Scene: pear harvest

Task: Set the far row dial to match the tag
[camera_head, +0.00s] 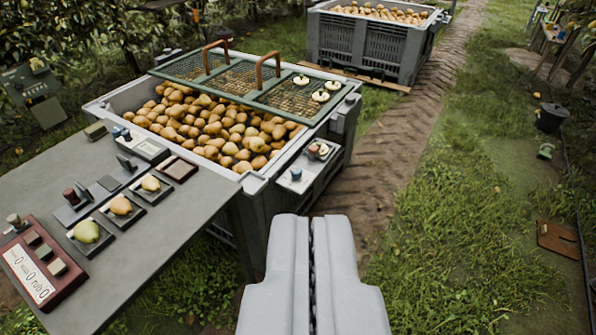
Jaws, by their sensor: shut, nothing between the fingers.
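My gripper (312,222) is shut and empty at the bottom centre, apart from the table and the crate. No part is plainly marked as the far row dial. Small knobs show on the table: a dark red one (71,196) on a dark base, a brown one (14,221) at the left edge, and a blue one (127,135) at the far side. A grey ledge on the crate's right side carries a blue knob (296,174) and a red-topped knob (314,150). A dark green board (36,97) with small pale lettering stands at upper left; I cannot read it.
A grey table (150,225) at left holds pears on small pads and a red box (42,262) with a white label. Beside it stands a pear-filled crate (262,183) under a green handled grid (240,82). Another crate (365,45) stands behind. Grass at right is mostly clear.

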